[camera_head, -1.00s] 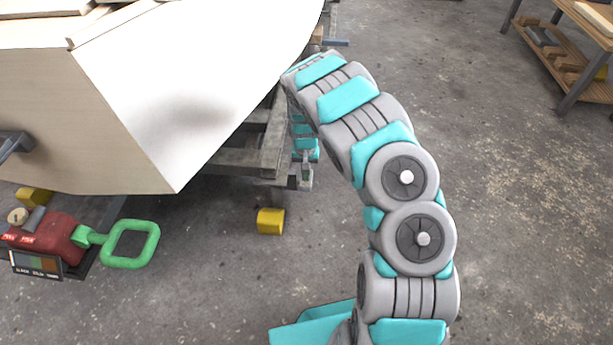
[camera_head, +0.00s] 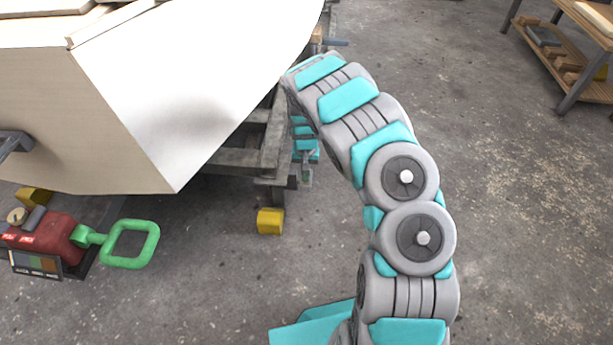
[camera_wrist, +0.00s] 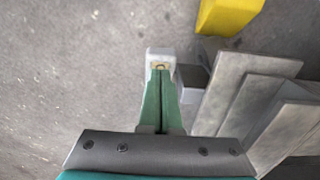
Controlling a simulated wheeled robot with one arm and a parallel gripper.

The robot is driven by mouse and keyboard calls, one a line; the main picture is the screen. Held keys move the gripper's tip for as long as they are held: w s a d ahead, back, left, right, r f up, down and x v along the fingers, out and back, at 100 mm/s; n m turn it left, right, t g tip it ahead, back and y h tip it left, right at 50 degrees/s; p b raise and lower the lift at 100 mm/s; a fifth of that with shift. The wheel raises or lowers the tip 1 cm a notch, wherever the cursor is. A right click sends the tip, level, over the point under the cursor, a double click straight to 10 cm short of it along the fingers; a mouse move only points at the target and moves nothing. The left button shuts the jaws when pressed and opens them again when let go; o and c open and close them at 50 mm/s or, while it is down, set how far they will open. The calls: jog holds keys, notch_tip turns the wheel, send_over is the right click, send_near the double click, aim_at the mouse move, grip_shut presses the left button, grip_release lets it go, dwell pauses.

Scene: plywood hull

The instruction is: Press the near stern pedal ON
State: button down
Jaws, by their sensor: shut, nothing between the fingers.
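A red unit (camera_head: 45,240) with a green loop-shaped pedal (camera_head: 130,244) sits low at the left in the head view, below the pale hull's corner. The loop sticks out to the right. I cannot read its ON or OFF state. My gripper (camera_head: 306,178) hangs beside the trestle under the hull, well to the right of the pedal and apart from it. The pedal is not in the wrist view.
The plywood hull (camera_head: 160,100) fills the upper left. Its grey trestle (camera_head: 250,155) stands by my gripper, and its beams (camera_wrist: 245,100) show in the wrist view. A yellow block (camera_head: 270,221) is on the floor. Clear concrete lies between block and pedal.

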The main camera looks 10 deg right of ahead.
jog(key=shift+f, duration=0.6)
dwell(0.3)
jog(key=shift+r+p, duration=0.6)
jog(key=shift+r, duration=2.95)
